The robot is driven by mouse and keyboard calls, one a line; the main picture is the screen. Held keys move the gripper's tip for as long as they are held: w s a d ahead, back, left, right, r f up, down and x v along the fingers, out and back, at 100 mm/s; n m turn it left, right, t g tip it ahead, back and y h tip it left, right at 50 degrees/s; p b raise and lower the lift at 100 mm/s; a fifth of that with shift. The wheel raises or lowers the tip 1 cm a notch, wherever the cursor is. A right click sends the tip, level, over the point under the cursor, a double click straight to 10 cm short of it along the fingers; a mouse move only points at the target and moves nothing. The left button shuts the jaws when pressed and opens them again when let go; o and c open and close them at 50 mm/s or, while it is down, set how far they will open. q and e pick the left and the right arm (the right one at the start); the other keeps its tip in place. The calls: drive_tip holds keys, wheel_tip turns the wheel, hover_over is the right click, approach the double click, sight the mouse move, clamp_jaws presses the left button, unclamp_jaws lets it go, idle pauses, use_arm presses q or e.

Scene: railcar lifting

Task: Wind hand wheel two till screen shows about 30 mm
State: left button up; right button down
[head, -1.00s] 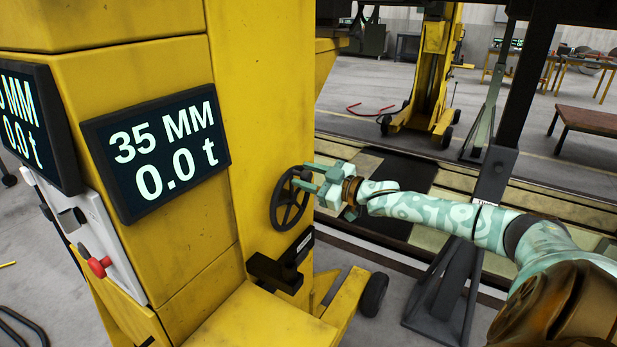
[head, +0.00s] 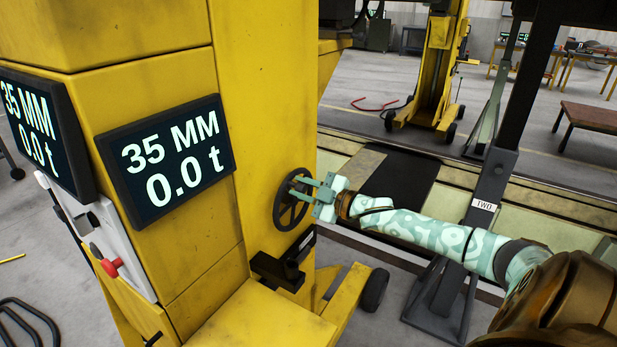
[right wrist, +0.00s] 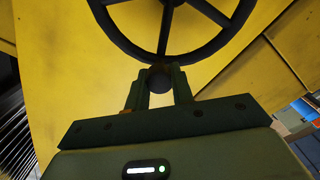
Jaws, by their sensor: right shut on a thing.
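The black hand wheel (head: 291,199) is on the side of the yellow lifting jack (head: 262,110). The screen (head: 172,158) on the jack reads 35 MM and 0.0 t. A second screen (head: 40,132) at the left edge shows the same figures, partly cut off. My right gripper (head: 308,188) is at the right of the wheel, shut on its handle. In the right wrist view the handle's round dark knob (right wrist: 160,78) sits between the two fingers, with the wheel rim (right wrist: 190,55) just above. My left gripper is not in view.
A grey stand (head: 482,215) with a plate marked TWO rises behind my right arm. A black bracket (head: 277,268) juts out below the wheel. A red button (head: 111,267) is on the jack's left side. Another yellow jack (head: 436,75) stands farther back.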

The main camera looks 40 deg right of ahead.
sight(276, 214)
drive_tip(key=a+n, duration=0.1)
drive_tip(key=a+f+n, duration=0.1)
drive_tip(key=shift+s+f+n, duration=0.1)
drive_tip(key=shift+s+n, duration=0.15)
drive_tip(key=shift+n, duration=0.15)
drive_tip(key=f+n, duration=0.1)
drive_tip(key=a+n, duration=0.1)
drive_tip(key=shift+s+a+f+n, duration=0.15)
drive_tip(key=shift+s+f+n, duration=0.05)
drive_tip(key=shift+f+n, duration=0.2)
drive_tip(key=shift+s+a+f+n+b, duration=0.1)
drive_tip(key=shift+a+f+n+b, duration=0.15)
drive_tip(key=shift+f+n, duration=0.3)
drive_tip(key=shift+s+a+f+n+b, duration=0.1)
drive_tip(key=shift+a+f+n+b, duration=0.15)
drive_tip(key=shift+n, duration=0.4)
drive_tip(key=shift+a+f+n+b, duration=0.15)
drive_tip(key=shift+f+n+b, duration=0.35)
drive_tip(key=shift+n, duration=0.3)
drive_tip(key=shift+a+f+n+b, duration=0.15)
drive_tip(key=shift+f+n+b, duration=0.15)
drive_tip(key=shift+f+n, duration=0.4)
drive_tip(key=shift+r, duration=0.15)
drive_tip(key=c, duration=1.2)
unclamp_jaws()
